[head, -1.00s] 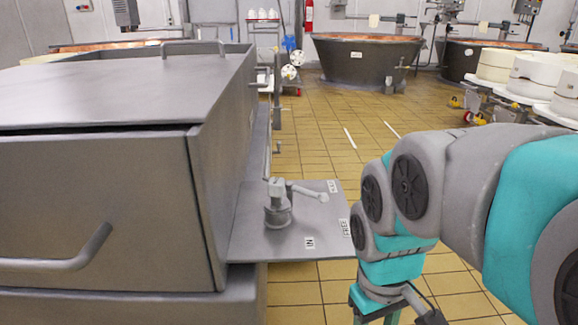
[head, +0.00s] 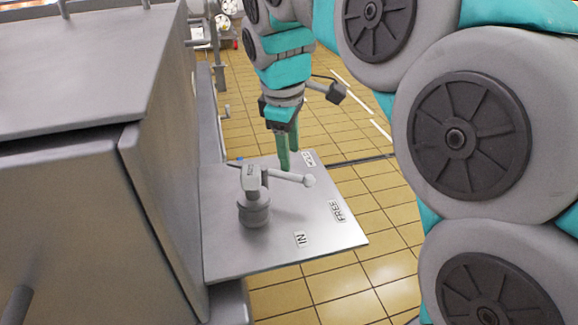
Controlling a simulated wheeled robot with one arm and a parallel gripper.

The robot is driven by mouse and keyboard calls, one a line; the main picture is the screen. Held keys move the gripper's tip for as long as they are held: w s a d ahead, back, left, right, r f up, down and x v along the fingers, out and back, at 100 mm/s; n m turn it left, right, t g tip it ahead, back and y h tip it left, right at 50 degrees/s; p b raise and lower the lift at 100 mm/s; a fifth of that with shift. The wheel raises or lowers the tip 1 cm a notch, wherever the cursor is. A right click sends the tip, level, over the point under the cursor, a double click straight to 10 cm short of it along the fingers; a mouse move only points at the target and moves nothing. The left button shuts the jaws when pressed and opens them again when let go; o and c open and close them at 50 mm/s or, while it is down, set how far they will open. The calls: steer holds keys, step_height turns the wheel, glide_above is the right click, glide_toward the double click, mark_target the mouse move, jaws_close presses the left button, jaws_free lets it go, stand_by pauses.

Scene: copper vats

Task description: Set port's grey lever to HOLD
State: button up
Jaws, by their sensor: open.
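The grey lever (head: 285,176) sits on a round pivot post (head: 254,210) on a flat metal plate (head: 225,255). Its arm points right and ends in a pale ball knob, directed between the far label and the FREE label (head: 337,211). An IN label (head: 301,239) lies nearer. The far label (head: 309,159) is too small to read surely. A marking on the pivot head is illegible. My gripper (head: 289,158) points down with two teal fingers, open and empty. In the picture it is just behind the lever arm, near the far label; I cannot tell whether it touches.
A large grey metal vat housing (head: 75,90) stands close on the left, beside the plate. Its handle (head: 17,305) shows at the lower left. Tiled floor (head: 390,260) lies open right of the plate. My arm fills the upper right.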

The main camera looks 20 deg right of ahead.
mark_target(292, 175)
steer(key=f, duration=0.3)
steer(key=w+f, duration=0.1)
steer(key=f, duration=0.1)
steer(key=shift+d+f, duration=0.35)
jaws_close()
stand_by(1.1)
